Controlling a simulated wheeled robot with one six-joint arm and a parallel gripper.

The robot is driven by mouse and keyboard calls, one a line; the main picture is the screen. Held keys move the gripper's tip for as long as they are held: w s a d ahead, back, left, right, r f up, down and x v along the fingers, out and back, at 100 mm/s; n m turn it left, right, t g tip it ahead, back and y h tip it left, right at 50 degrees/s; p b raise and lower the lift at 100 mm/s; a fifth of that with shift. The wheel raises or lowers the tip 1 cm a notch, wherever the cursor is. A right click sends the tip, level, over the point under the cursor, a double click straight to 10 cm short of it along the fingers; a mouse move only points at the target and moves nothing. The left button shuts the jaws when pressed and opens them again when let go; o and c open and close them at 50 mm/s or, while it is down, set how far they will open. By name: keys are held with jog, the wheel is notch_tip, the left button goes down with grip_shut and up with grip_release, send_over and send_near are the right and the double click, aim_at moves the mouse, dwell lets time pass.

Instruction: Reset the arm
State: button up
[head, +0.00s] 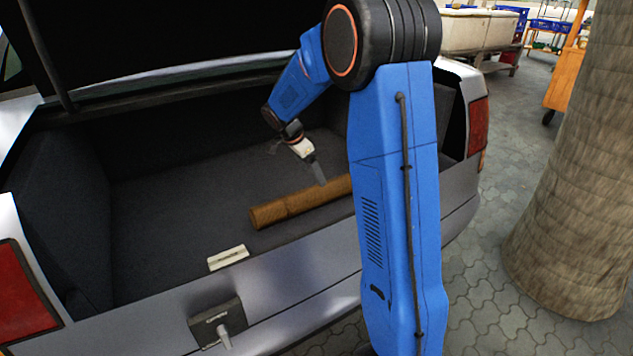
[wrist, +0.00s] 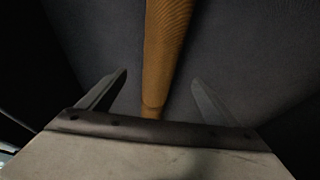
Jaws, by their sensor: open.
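My blue arm reaches over the open car trunk (head: 185,187) in the head view. My gripper (head: 308,176) points down inside it, above and near a long brown wooden cylinder (head: 288,207) that lies on the dark trunk floor. In the wrist view my gripper (wrist: 160,88) has its two fingers spread apart with nothing held. The brown cylinder (wrist: 166,45) shows beyond and between the fingers, and its near part is hidden by the gripper body. In the head view the cylinder's right end is hidden behind my arm.
A small pale plate (head: 228,257) sits at the trunk's front edge, with the latch (head: 217,322) below it. A thick tree trunk (head: 577,170) stands on the paving at right. An orange cart (head: 566,75) and pale bins (head: 478,30) are farther back.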

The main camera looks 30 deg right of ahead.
jog(key=v, duration=0.7)
jog(key=s+a+r+n+t+y, duration=0.1)
jog(key=s+a+r+n, duration=0.1)
jog(key=s, duration=0.8)
jog(key=s+a+r+n+t+y, duration=0.1)
jog(key=s+a+n, duration=0.3)
jog(key=s, duration=0.6)
jog(key=s+a+r+n+t+y, duration=0.1)
jog(key=s+a+r+n, duration=0.2)
jog(key=s+n, duration=0.3)
jog(key=shift+s+r+n, duration=0.2)
jog(key=shift+s+r, duration=0.05)
jog(key=shift+s, duration=0.85)
jog(key=shift+s+r+n, duration=0.2)
jog(key=shift+s+r, duration=0.05)
jog(key=shift+s, duration=0.85)
jog(key=s+a+f+n+t+y, duration=0.1)
jog(key=s+a+f+n, duration=0.1)
jog(key=s, duration=0.7)
jog(key=shift+a+f+n+t+y, duration=0.35)
jog(key=shift+f+n, duration=0.2)
jog(key=shift+n, duration=0.85)
